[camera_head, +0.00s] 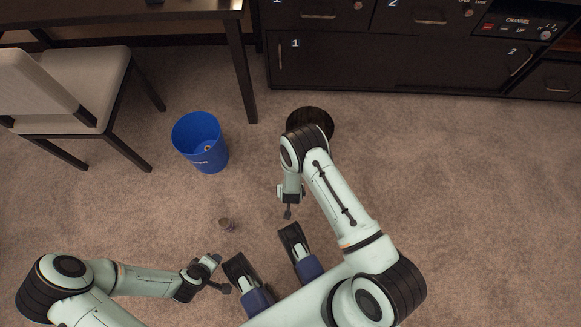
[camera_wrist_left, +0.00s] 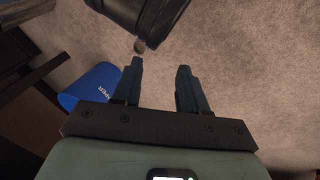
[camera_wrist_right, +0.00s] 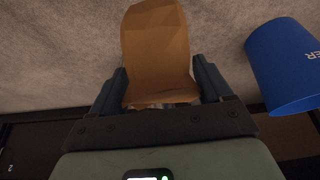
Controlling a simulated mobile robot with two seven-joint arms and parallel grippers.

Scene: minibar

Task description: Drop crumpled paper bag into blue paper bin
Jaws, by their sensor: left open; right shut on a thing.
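The crumpled paper bag (camera_wrist_right: 156,45) is brown and sits between the fingers of my right gripper (camera_wrist_right: 160,72), which is shut on it. In the head view my right gripper (camera_head: 287,208) is above the carpet, right of and nearer than the blue bin, and I cannot make out the bag there. The blue paper bin (camera_head: 202,146) stands upright on the carpet, with a small object visible inside. It also shows at the right of the right wrist view (camera_wrist_right: 283,66) and at the left of the left wrist view (camera_wrist_left: 90,84). My left gripper (camera_head: 218,274) is open and empty, low in the head view.
A dark round bin (camera_head: 318,119) stands behind my right arm. A chair (camera_head: 45,92), a table leg (camera_head: 241,75) and dark cabinets (camera_head: 390,62) border the open carpet.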

